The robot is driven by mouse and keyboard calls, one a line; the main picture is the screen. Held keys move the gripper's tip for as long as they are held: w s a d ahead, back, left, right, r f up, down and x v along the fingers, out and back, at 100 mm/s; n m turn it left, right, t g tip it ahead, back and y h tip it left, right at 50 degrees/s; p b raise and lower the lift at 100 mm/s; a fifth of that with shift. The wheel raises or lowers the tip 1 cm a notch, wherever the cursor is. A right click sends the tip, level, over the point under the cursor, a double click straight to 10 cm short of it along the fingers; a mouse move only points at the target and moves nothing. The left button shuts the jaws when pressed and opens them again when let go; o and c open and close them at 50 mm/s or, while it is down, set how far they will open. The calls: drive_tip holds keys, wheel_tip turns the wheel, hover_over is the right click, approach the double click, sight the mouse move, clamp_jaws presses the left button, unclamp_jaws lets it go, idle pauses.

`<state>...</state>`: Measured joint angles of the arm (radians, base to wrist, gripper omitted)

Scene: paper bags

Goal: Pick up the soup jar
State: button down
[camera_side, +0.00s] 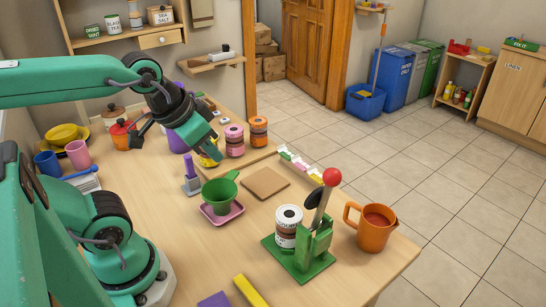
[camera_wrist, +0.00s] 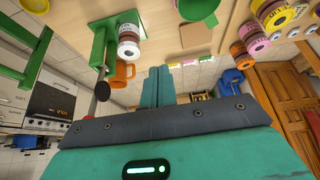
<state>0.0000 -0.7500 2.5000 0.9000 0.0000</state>
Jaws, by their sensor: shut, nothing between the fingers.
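Three labelled jars stand together on the table: one with a yellow lid (camera_side: 209,158), one with a pink lid (camera_side: 234,142) and one with an orange lid (camera_side: 258,133). In the wrist view they show at the upper right: yellow (camera_wrist: 283,17), pink (camera_wrist: 254,40) and orange (camera_wrist: 237,56). A white-lidded jar (camera_side: 287,228) sits in a green lever stand (camera_side: 308,250).
A green cup (camera_side: 219,192) on a pink tray, a brown square (camera_side: 265,183) and an orange pitcher (camera_side: 375,228) share the table. A purple-and-grey upright thing (camera_side: 190,180) stands near my gripper. Cups and pots are at the back left.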

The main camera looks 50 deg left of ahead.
drive_tip(key=shift+c, duration=2.1)
unclamp_jaws()
drive_tip(key=shift+w, duration=0.1)
drive_tip(key=w+d+f+m+g, duration=0.2)
drive_tip(key=w+d+f+g, duration=0.3)
drive_tip(key=w+d, duration=0.4)
drive_tip(key=w+f, duration=0.1)
drive_tip(key=w, duration=0.2)
drive_tip(key=shift+w+d+g, duration=0.25)
drive_tip(key=shift+w+g, duration=0.05)
drive_tip(key=shift+w, duration=0.05)
